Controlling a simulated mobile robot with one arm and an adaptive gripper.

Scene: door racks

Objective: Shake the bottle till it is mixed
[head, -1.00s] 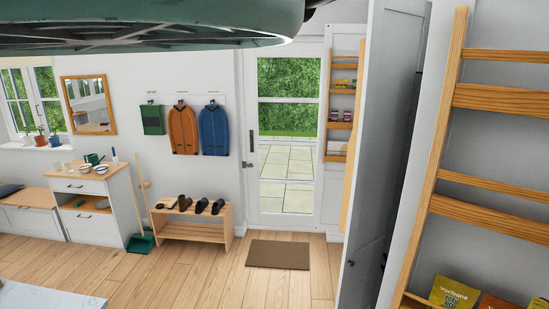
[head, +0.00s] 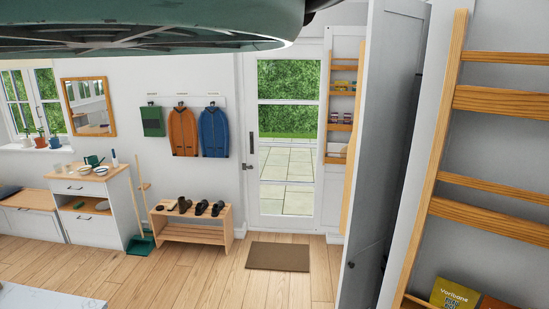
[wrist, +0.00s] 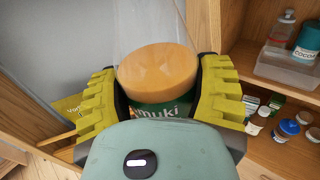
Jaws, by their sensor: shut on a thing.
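In the wrist view my gripper (wrist: 160,68) has its two ribbed yellow-green fingers closed on both sides of a bottle (wrist: 172,109). The head view shows neither the bottle nor the fingers.
In the wrist view, wooden shelves at the right hold a clear bin (wrist: 285,68) with bottles, and several small jars (wrist: 288,129). In the head view a tall grey door (head: 385,150) and wooden door rack (head: 440,150) stand at the right. The floor by the doormat (head: 279,256) is clear.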

